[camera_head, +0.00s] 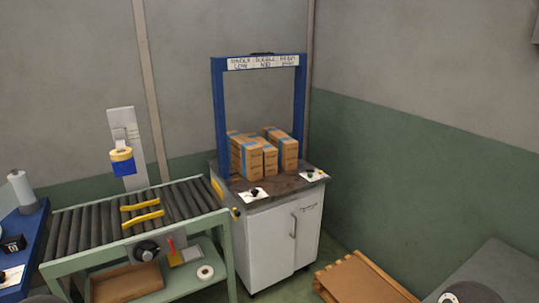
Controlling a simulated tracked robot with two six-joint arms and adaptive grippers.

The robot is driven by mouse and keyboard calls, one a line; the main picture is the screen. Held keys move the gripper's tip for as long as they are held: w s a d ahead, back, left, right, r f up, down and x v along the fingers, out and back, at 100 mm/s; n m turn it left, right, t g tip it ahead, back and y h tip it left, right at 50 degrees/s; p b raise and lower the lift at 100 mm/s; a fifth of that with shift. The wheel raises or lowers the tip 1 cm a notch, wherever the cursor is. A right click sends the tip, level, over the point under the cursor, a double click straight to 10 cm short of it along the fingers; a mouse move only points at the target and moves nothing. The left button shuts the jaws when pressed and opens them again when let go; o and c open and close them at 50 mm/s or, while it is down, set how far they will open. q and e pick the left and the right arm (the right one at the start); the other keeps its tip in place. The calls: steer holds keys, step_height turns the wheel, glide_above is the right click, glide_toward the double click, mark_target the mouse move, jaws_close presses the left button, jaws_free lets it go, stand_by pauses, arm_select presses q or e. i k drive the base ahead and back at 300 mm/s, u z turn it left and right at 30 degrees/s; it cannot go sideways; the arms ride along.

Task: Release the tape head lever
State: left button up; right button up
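A tape head with a yellow tape roll (121,155) and a blue block (124,168) hangs on a pale upright plate (127,140) behind the roller conveyor (90,228). No lever on it can be made out at this size. A small red lever-like part (171,246) stands up from a yellow and grey base (185,256) at the front side of the conveyor. I cannot tell whether it belongs to the tape head. Neither of my grippers shows in this view.
Yellow guides (142,217) lie across the rollers. A dark round knob (147,250) is on the conveyor's front. Below are a cardboard tray (127,283) and a white roll (205,272). A white cabinet (270,245) with a blue arch (220,110) and boxes (246,158) stands right.

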mark_target(168, 237)
steer(key=u, duration=0.05)
steer(key=i, duration=0.9)
steer(key=z, duration=0.1)
